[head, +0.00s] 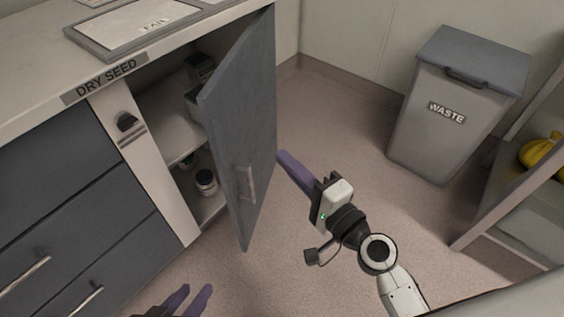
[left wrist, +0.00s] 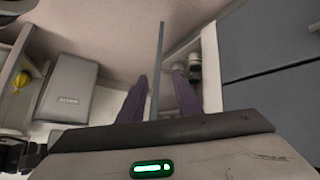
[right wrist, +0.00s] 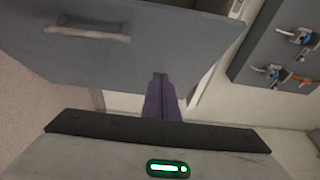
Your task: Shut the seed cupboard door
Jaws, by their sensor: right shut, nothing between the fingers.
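The seed cupboard door (head: 243,120) is grey and stands wide open, hinged at its far side. Its bar handle (head: 247,183) is on the face turned to the right. The cupboard opening, under the DRY SEED label (head: 106,77), shows shelves (head: 172,138). My right gripper (head: 284,154) is shut and empty, just right of the door's handle face. In the right wrist view its fingers (right wrist: 160,76) overlap the door's edge; I cannot tell whether they touch. My left gripper (head: 197,289) is open and empty, low at the front. In the left wrist view the door (left wrist: 158,60) shows nearly edge-on.
A jar (head: 206,182) stands inside the cupboard. Grey drawers (head: 60,200) are left of the opening. A WASTE bin (head: 440,130) stands back right, and a shelf unit (head: 500,205) with a yellow item (head: 540,153) is at the right. The floor around the door is clear.

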